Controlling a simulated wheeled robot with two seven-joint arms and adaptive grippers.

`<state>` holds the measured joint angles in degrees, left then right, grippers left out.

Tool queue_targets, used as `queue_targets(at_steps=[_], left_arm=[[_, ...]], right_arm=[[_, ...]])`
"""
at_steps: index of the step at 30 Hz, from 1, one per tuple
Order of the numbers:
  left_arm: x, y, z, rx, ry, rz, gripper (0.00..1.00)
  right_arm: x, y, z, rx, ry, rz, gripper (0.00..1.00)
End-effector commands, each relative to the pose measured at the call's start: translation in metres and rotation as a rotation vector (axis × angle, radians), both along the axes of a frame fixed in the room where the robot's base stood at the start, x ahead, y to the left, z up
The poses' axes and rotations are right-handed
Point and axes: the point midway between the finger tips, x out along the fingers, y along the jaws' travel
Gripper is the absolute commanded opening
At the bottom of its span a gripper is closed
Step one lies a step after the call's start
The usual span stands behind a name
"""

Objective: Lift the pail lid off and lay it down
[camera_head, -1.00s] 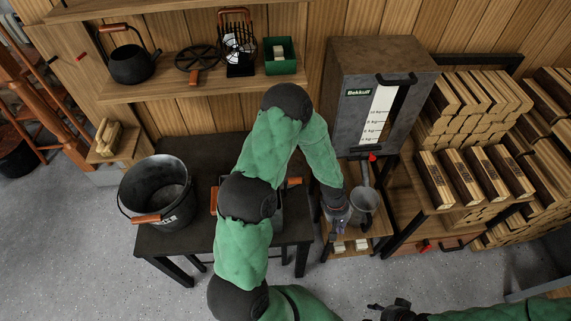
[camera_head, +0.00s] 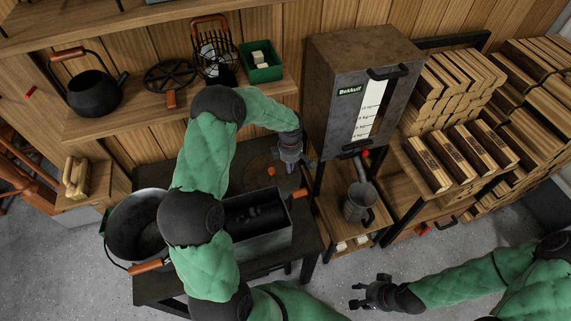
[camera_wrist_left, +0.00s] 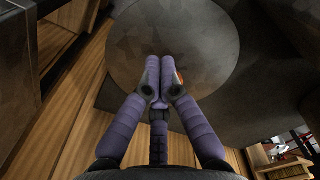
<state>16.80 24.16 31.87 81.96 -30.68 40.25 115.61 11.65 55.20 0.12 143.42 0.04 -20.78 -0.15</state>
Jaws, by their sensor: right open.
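The black pail (camera_head: 128,232) stands at the left of the dark table, its top open and its wooden-gripped bail hanging in front. A round dark lid (camera_head: 246,175) with an orange knob (camera_head: 271,171) lies flat on the back of the table, partly hidden by my left arm. The lid also fills much of the left wrist view (camera_wrist_left: 185,35). My left gripper (camera_head: 292,172) is above the lid's right side. Its fingers (camera_wrist_left: 159,65) are together, and the orange knob shows just beside one finger. My right gripper (camera_head: 364,296) is open and empty over the floor.
An open metal box (camera_head: 262,240) stands on the table front. A metal jug (camera_head: 359,203) stands on the low stand under the hopper (camera_head: 350,90). A shelf above holds a kettle (camera_head: 93,92) and a green bin (camera_head: 262,65). Stacked firewood (camera_head: 460,150) is at right.

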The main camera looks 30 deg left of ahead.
Motion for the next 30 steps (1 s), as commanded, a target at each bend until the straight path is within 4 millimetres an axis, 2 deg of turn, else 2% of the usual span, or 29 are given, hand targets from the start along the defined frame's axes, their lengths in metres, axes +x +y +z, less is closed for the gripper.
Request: queue_targets(at_steps=[1,10,12,18,30], left_arm=[[-0.001,0.0,-0.014,-0.002,0.002,0.0,0.0],[-0.001,-0.001,-0.069,-0.002,0.003,0.0,0.0],[-0.003,0.013,-0.065,0.0,-0.003,0.003,0.0],[-0.011,0.032,-0.064,0.0,-0.002,0.0,0.0],[-0.013,0.038,-0.063,-0.002,-0.002,-0.002,0.0]], right_arm=[[0.0,0.0,-0.006,0.0,0.0,0.001,0.48],[0.0,0.0,-0.024,0.0,0.001,0.001,0.48],[0.0,0.0,-0.026,0.0,0.001,0.001,0.48],[0.0,0.0,-0.031,0.0,0.001,0.001,0.48],[0.0,0.0,-0.031,0.0,0.001,0.001,0.48]])
